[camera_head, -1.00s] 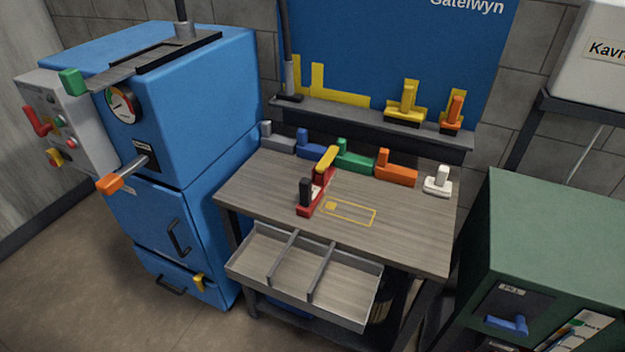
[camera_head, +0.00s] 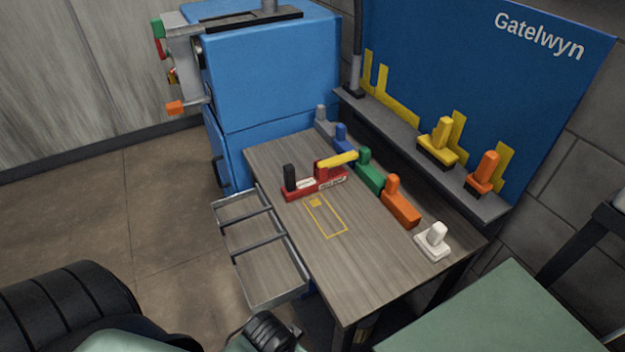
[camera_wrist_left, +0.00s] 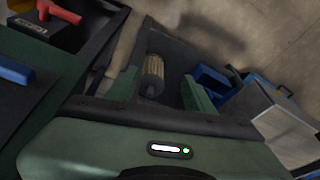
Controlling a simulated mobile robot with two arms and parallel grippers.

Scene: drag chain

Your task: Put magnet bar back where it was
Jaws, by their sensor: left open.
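I cannot tell for sure which piece is the magnet bar. A red bar (camera_head: 322,183) with a black knob and a yellow piece at its far end lies on the workbench (camera_head: 345,275). A yellow outline (camera_head: 326,216) is marked on the bench in front of it. Grey (camera_head: 325,125), blue (camera_head: 344,138), green (camera_head: 370,172), orange (camera_head: 401,208) and white (camera_head: 433,243) knobbed bars stand in a row behind. My left gripper (camera_wrist_left: 160,90) is open in the left wrist view, with a ribbed cylinder (camera_wrist_left: 153,76) showing between its fingers. My right gripper is not in view.
A shelf (camera_head: 400,135) behind the bench holds a yellow piece (camera_head: 440,143) and an orange piece (camera_head: 484,173) before a blue board (camera_head: 480,80). An open divided drawer (camera_head: 258,250) juts from the bench. A blue machine (camera_head: 270,80) and green cabinet (camera_head: 500,315) flank it.

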